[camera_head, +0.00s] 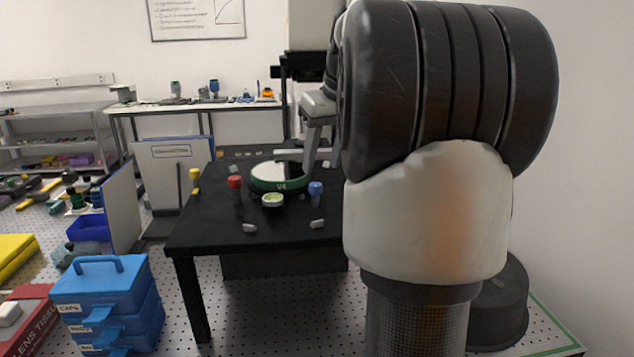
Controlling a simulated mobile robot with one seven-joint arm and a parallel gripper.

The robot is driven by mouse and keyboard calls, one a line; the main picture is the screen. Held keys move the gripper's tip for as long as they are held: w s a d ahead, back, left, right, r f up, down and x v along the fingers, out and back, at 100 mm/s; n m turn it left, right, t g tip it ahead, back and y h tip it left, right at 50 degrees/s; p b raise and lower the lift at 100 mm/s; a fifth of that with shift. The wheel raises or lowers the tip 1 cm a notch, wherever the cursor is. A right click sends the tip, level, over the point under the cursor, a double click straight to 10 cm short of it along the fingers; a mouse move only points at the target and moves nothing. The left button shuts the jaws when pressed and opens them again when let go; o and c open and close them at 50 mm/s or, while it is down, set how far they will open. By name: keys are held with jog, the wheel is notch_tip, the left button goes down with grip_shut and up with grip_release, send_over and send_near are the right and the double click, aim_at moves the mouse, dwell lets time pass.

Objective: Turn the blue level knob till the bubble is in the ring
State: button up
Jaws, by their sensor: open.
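The blue level knob (316,189) stands upright on the black table, right of a small round level vial (273,200) with a pale yellow-green face. The bubble and ring are too small to make out. Behind the vial is a round green-rimmed stage (279,187) marked V4 with a pale disc on top. My gripper (322,160), grey and partly hidden by my arm, points down behind the blue knob at the stage's right. It looks open and apart from the knob.
Two small grey pieces lie on the front of the black table (205,238). A dark upright stand (300,65) rises behind. Blue stacked boxes (105,295) stand at front left, and a white panel (170,180) left of the table. My arm blocks the right side.

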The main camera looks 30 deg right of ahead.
aim_at(316, 184)
jog(key=x, duration=0.6)
jog(key=shift+w+f, duration=0.15)
jog(key=shift+f, duration=0.05)
jog(key=shift+c, duration=0.3)
